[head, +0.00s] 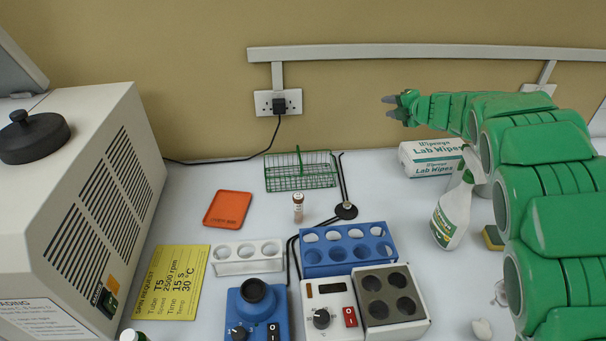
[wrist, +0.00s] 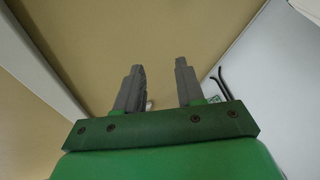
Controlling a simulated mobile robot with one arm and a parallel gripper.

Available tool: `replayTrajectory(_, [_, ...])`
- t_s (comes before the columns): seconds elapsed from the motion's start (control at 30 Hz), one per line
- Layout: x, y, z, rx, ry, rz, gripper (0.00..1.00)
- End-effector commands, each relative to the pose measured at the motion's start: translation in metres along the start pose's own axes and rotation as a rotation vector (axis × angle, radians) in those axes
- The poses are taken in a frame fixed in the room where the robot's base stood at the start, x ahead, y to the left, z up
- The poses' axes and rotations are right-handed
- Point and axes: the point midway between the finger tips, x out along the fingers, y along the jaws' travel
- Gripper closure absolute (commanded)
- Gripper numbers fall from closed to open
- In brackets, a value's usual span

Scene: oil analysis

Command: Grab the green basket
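The green wire basket (head: 300,181) stands on the white bench against the back wall, with a raised handle, and looks empty. My gripper (head: 387,106) is at the end of my green arm, in the air to the right of the basket and higher than it, pointing left. In the wrist view its two grey fingers (wrist: 158,80) stand apart with nothing between them. A small part of what may be the basket (wrist: 214,98) shows at the right of the fingers in the wrist view.
An orange tray (head: 228,208) and a small vial (head: 298,208) are in front. A blue rack (head: 348,257), a white rack (head: 247,268) and a Lab Wipes box (head: 430,157) stand nearby. A power socket (head: 267,103) is above.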

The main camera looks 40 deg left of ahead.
Motion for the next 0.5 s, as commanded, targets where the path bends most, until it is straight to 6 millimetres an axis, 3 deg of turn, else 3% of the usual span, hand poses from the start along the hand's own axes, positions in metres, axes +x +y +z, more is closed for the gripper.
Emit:
replayTrajectory(0.1, [0.036, -0.005, -0.059, -0.066, 0.161, 0.024, 0.62])
replayTrajectory(0.2, [0.056, -0.009, -0.104, -0.105, 0.285, 0.046, 0.62])
replayTrajectory(0.4, [0.076, -0.02, -0.181, -0.145, 0.522, 0.102, 0.62])
replayTrajectory(0.5, [0.077, -0.026, -0.209, -0.142, 0.623, 0.129, 0.62])
